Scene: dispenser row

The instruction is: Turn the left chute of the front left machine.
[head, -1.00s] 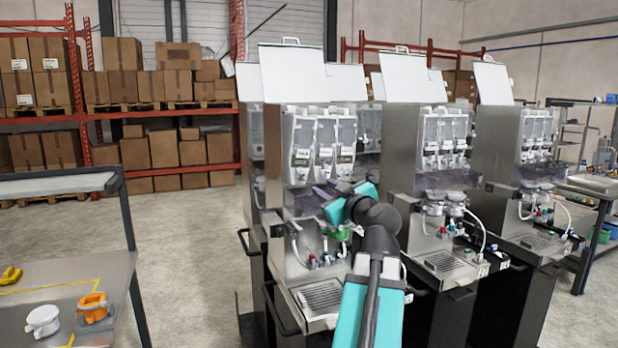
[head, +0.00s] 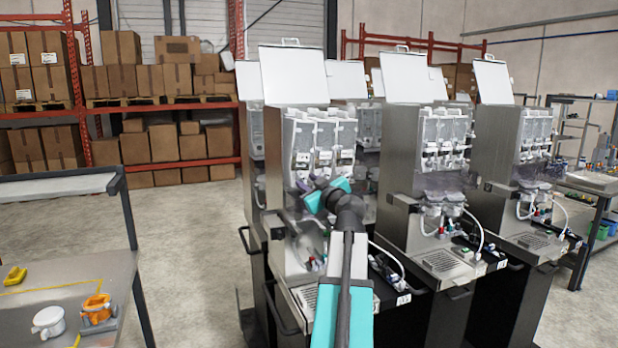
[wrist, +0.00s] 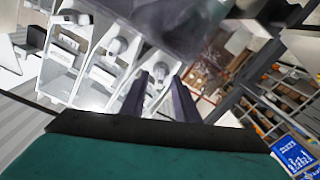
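The front left machine (head: 287,165) is a tall steel cabinet with a raised white lid. Its upper front holds a row of three white chutes; the left chute (head: 300,155) is at the row's left end. My gripper (head: 308,184) is just below the row, near the left chute's lower end. In the wrist view, my gripper (wrist: 160,82) has two dark purple fingers that stand apart, with white machine parts beyond them. White chutes (wrist: 106,75) run slanted to the left of the fingers. I cannot tell whether a finger touches a chute.
More dispenser machines (head: 410,165) stand close on the right. A steel table (head: 70,285) at the left carries a white cup (head: 48,321), an orange part (head: 97,310) and a yellow piece (head: 14,277). Open floor lies between that table and the machines.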

